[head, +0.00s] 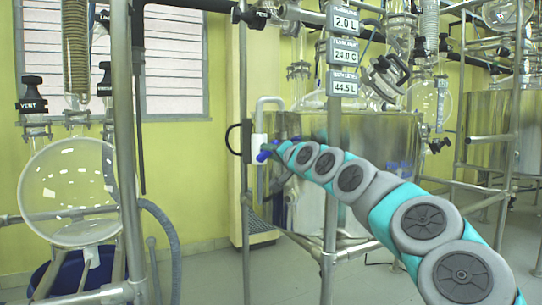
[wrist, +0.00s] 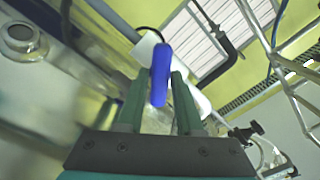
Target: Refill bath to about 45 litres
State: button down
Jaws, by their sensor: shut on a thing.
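My gripper (wrist: 160,88) is shut on a blue lever handle (wrist: 161,66), which stands between its two green fingers in the wrist view. In the head view the handle (head: 263,156) shows at the end of my outstretched arm, beside a white body (head: 259,146) by the bath; my fingers there are mostly hidden. The bath (head: 375,132) is a large shiny metal vessel behind my arm. The bath level display (head: 344,83) on the post reads 44.5 L. Water inside the bath cannot be seen.
Metal frame posts (head: 127,150) stand between me and the bath. A round glass flask (head: 70,190) hangs at the left above a blue bin (head: 70,275). Another metal vessel (head: 490,128) stands at the right. Some floor (head: 205,270) is clear at centre left.

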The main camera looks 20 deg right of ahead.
jog(key=shift+m+p, duration=1.45)
jog(key=shift+m, duration=2.35)
jog(key=c, duration=0.7)
grip_release()
jog(key=shift+s, duration=0.1)
jog(key=shift+s+d+b, duration=0.1)
jog(key=shift+s+b, duration=0.45)
jog(key=shift+s, duration=3.25)
